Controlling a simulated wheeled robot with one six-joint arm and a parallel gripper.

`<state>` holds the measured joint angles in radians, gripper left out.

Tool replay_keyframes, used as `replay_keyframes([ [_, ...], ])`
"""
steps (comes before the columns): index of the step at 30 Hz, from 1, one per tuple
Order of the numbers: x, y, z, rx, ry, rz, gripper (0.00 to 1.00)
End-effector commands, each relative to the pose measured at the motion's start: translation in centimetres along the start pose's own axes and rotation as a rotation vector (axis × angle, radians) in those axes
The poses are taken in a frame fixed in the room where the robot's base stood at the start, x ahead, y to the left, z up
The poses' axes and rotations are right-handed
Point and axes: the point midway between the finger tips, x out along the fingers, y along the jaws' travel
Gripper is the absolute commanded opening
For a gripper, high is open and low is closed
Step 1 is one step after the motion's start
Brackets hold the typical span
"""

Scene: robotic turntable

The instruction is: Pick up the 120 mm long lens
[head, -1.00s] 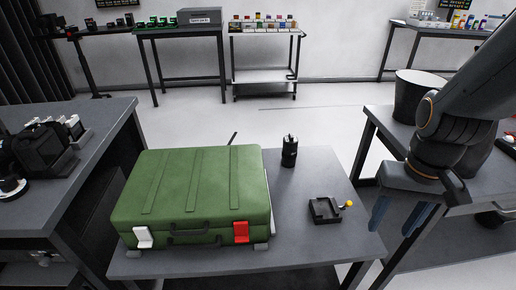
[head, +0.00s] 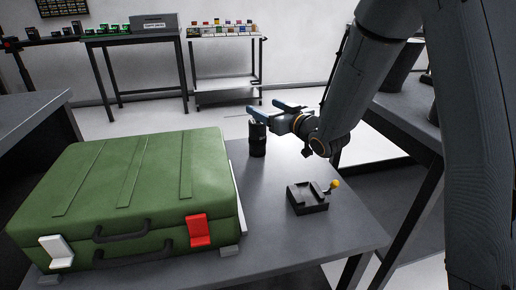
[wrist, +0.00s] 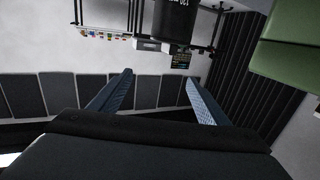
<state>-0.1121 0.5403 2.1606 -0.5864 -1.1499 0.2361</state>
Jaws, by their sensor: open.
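The black cylindrical lens (head: 257,140) stands upright on the grey table, right of the green case. In the wrist view the lens (wrist: 175,20) is partly cut off at the top edge, with upside-down "120 mm" lettering on it. My gripper (head: 264,107) is open and empty, with its blue fingers pointing left at about the height of the lens top. One finger overlaps the lens top in the head view; I cannot tell whether they touch. In the wrist view my fingers (wrist: 159,76) are spread, and the lens shows beyond their tips, not between them.
The large green case (head: 130,195) with red and white latches fills the table's left side. A small black holder (head: 308,198) with a yellow knob sits at the front right. Another table (head: 415,140) stands at the right. The table between lens and holder is clear.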

Motion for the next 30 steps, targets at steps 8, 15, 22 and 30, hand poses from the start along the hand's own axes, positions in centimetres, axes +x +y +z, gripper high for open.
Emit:
replay_keyframes([
  [8,0.7,-0.6,2.7,0.005,0.044,-0.033,0.70],
  [15,0.8,-0.6,7.2,0.003,0.044,-0.031,0.70],
  [22,2.0,-0.6,7.7,0.001,0.047,-0.032,0.70],
  [30,5.2,-0.8,7.7,0.001,0.047,-0.032,0.70],
])
